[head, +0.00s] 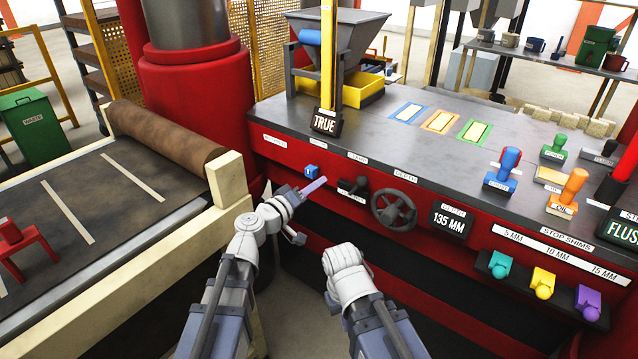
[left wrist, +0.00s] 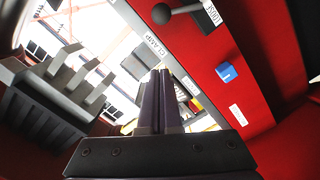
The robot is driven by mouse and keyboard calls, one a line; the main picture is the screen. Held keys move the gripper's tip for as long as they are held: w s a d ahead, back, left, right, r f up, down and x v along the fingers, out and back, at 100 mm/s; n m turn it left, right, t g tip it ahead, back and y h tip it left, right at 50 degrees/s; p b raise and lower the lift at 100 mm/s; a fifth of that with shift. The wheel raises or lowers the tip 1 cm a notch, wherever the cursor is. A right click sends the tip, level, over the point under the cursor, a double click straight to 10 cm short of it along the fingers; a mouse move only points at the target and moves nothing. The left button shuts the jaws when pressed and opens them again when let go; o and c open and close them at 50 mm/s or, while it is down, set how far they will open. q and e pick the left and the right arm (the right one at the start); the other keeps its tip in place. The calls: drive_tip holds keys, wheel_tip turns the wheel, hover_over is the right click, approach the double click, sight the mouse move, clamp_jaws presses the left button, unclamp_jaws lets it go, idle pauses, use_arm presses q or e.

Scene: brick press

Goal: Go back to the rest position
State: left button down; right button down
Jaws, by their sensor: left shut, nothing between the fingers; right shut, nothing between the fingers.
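My left gripper (head: 314,188) is in front of the red press front, with its purple fingers shut and empty. Its fingers also show shut together in the left wrist view (left wrist: 158,100), with nothing between them. The tip is close to the blue button (head: 312,171) in the head view; I cannot tell whether they touch. My right arm (head: 345,265) ends in a rounded white wrist low in the middle, and its fingers are hidden.
The press front carries a black clamp lever (head: 352,187), a handwheel (head: 394,209) and a display reading 135 MM (head: 450,219). Coloured shim knobs (head: 543,282) stick out at right. A conveyor with a roller (head: 165,137) lies at left. The lever's black knob (left wrist: 161,14) is near the left fingers.

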use_arm(q)
drive_tip(key=s+a+f+m+g+y, duration=0.1)
drive_tip(key=s+f+m+g+y, duration=0.1)
drive_tip(key=s+f+g, duration=0.4)
drive_tip(key=s+a+f+m+g+y, duration=0.15)
drive_tip(key=s+f, duration=0.25)
drive_tip(key=f, duration=0.4)
drive_tip(key=s+a+f+g+y, duration=0.5)
drive_tip(key=s+a+f+y, duration=0.2)
drive_tip(key=s+a, duration=0.3)
drive_tip(key=s+d+r+m+y+p, duration=0.1)
drive_tip(key=s+d+r+p, duration=0.1)
drive_tip(key=d+r+p, duration=0.2)
drive_tip(key=s+d+r+m+g+p, duration=0.1)
drive_tip(key=s+d+r+m+p, duration=0.1)
drive_tip(key=r+p, duration=0.4)
drive_tip(key=shift+s+d+r+y+p, duration=0.3)
drive_tip(key=shift+s+d+y+p, duration=0.1)
drive_tip(key=shift+s+d, duration=0.55)
drive_tip(key=shift+w+d, duration=0.1)
drive_tip(key=shift+w, duration=0.05)
